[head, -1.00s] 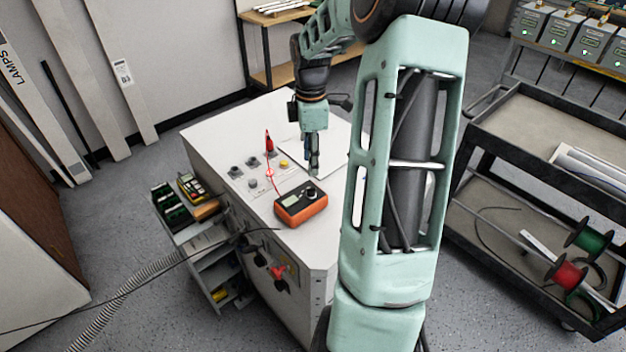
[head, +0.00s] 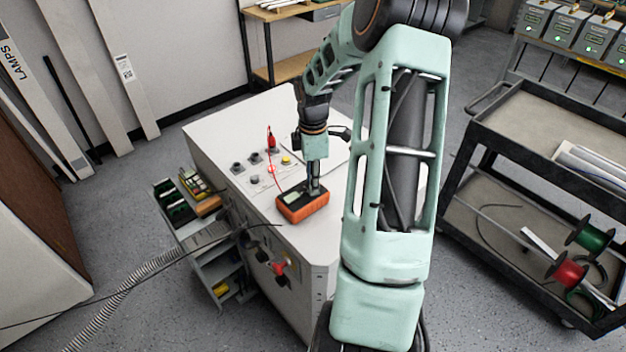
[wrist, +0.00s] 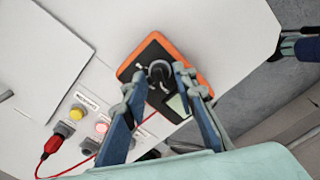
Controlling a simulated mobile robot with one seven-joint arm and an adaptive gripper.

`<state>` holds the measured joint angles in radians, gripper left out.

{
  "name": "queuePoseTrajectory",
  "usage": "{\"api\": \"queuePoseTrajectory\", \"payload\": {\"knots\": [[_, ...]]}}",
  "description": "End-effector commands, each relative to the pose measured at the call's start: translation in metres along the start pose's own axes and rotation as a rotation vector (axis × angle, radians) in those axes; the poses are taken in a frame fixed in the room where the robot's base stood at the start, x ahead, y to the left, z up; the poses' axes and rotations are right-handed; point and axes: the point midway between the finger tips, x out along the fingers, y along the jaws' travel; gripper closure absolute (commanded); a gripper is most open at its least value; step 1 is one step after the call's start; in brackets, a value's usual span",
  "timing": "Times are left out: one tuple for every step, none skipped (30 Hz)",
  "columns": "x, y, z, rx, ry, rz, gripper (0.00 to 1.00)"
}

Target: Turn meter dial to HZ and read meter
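The orange and black meter (head: 300,212) lies on top of the pale cabinet (head: 222,128). My gripper (head: 313,192) points down over the dial end of the meter. In the wrist view, the round dark dial (wrist: 159,71) sits between the two fingertips of my gripper (wrist: 159,75). The fingers are open, one on each side of the dial. I cannot tell whether they touch it. The meter's display (wrist: 177,104) is partly hidden by the right finger, and no reading is legible. The dial's setting cannot be read.
A red probe (head: 271,140) stands on the cabinet's panel, with a red lead running to the meter. A yellow button (wrist: 78,113) and a lit red button (wrist: 102,127) are nearby. A white sheet (head: 333,150) lies behind the gripper. A black cart (head: 500,140) stands right.

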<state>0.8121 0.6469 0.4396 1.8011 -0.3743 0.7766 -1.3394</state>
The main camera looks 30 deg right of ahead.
Motion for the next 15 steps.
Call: {"api": "queuePoseTrajectory", "payload": {"knots": [[-0.0002, 0.0001, 0.0000, 0.000, 0.000, 0.000, 0.82], [-0.0002, 0.0001, 0.0000, 0.000, 0.000, 0.000, 0.85], [-0.0002, 0.0000, 0.0001, 0.000, 0.000, 0.000, 0.90], [-0.0003, 0.0001, 0.0001, 0.000, 0.000, 0.000, 0.93], [-0.0003, 0.0000, 0.0001, 0.000, 0.000, 0.000, 0.96], [-0.0003, 0.0000, 0.0001, 0.000, 0.000, 0.000, 1.00], [-0.0003, 0.0000, 0.0001, 0.000, 0.000, 0.000, 1.00], [-0.0003, 0.0000, 0.0001, 0.000, 0.000, 0.000, 1.00], [-0.0003, 0.0000, 0.0001, 0.000, 0.000, 0.000, 1.00], [-0.0003, 0.0000, 0.0001, 0.001, 0.000, 0.000, 1.00], [-0.0004, 0.0000, 0.0000, 0.002, 0.000, 0.000, 1.00], [-0.0003, 0.0000, 0.0000, 0.004, 0.000, 0.000, 1.00], [-0.0003, 0.0001, -0.0001, 0.007, 0.000, 0.000, 1.00], [-0.0003, 0.0001, -0.0001, 0.011, 0.000, 0.000, 1.00], [-0.0003, 0.0002, -0.0003, 0.018, 0.000, 0.000, 1.00]]}}
